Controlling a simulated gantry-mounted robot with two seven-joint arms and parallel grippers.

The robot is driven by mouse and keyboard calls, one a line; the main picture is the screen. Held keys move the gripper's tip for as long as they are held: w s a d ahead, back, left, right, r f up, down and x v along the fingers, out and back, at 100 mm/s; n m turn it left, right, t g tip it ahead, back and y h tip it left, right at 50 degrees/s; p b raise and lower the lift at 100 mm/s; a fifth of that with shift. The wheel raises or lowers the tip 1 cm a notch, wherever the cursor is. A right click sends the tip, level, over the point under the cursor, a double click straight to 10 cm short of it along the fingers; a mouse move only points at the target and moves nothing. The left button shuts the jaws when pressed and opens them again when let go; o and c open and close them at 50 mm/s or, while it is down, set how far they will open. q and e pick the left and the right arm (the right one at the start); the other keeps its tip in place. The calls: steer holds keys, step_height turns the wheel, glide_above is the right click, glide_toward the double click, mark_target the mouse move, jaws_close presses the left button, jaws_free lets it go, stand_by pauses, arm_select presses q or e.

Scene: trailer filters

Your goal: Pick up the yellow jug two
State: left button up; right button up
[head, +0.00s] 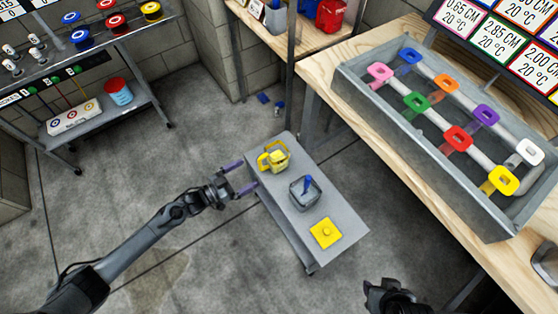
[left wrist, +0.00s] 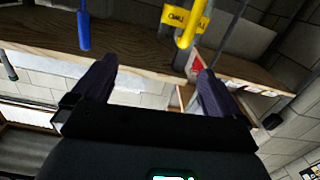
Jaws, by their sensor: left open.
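The yellow jug (head: 273,157) stands near the far end of a grey cart (head: 341,246) in the head view. My left gripper (head: 247,174) is open and empty, at the cart's left edge, just left of and slightly nearer than the jug. Its two dark purple fingers point toward the cart and are apart from the jug. In the left wrist view the open fingers (left wrist: 155,66) have nothing between them, and I cannot make out the jug for certain. My right gripper (head: 390,297) is at the bottom edge, partly cut off; its jaws are unclear.
A grey container (head: 305,192) with a blue piece and a yellow square lid (head: 325,232) share the cart. A wooden bench (head: 425,205) with a rack of coloured handles stands right. Shelves stand behind. In the left wrist view, a blue tool (left wrist: 84,30) and a labelled yellow thing (left wrist: 188,22) show.

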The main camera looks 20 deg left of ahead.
mark_target(268, 156)
arm_select(q)
steer(key=shift+m, duration=0.4)
steer(key=w+f+b, duration=0.1)
steer(key=w+b, duration=0.1)
steer(key=w+d+f+b, duration=0.1)
steer(key=w+b, duration=0.1)
steer(key=b, duration=0.1)
steer(key=w+f+b, duration=0.2)
steer(key=shift+w+d, duration=0.3)
steer(key=shift+w, duration=0.1)
steer(key=shift+w+d+b, duration=0.3)
steer(key=shift+w+d, duration=0.05)
steer(key=shift+d, duration=0.05)
steer(key=shift+w+d+b, duration=0.2)
steer(key=shift+w+b, duration=0.2)
steer(key=shift+b, duration=0.05)
steer(key=b+x, duration=0.2)
steer(key=x, duration=0.2)
steer(key=shift+w+a, duration=0.1)
steer(key=shift+a, duration=0.05)
steer(key=shift+w+r+b, duration=0.1)
steer(key=shift+w+b, duration=0.1)
steer(key=shift+b, duration=0.1)
arm_select(e)
step_height(268, 156, down, 13)
steer(key=shift+s+f, duration=0.15)
steer(key=shift+s, duration=0.1)
